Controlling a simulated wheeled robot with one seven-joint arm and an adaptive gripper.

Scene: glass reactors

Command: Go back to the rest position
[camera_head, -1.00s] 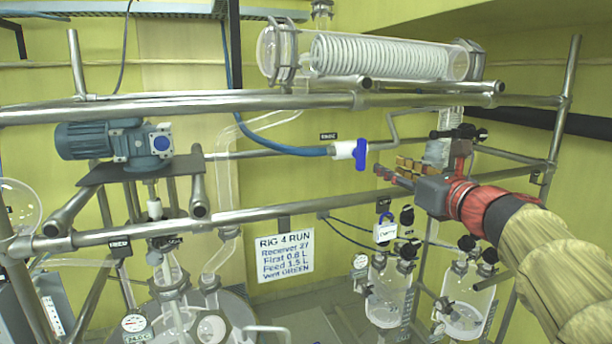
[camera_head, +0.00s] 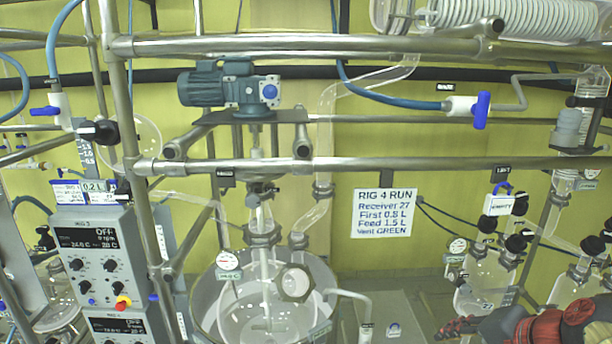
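My gripper (camera_head: 452,328) shows at the bottom right corner of the head view, with red and dark parts, partly cut off by the lower edge. It is in front of and below the glass receivers (camera_head: 487,283). I cannot tell whether its fingers are open or shut, and no held object is visible. Most of my arm is out of the frame.
Steel rails (camera_head: 400,164) of the rig cross the view. A glass reactor vessel (camera_head: 320,290) stands at bottom centre under a blue motor (camera_head: 228,88). A control box (camera_head: 95,260) is at left. A sign (camera_head: 385,212) hangs on the rig behind.

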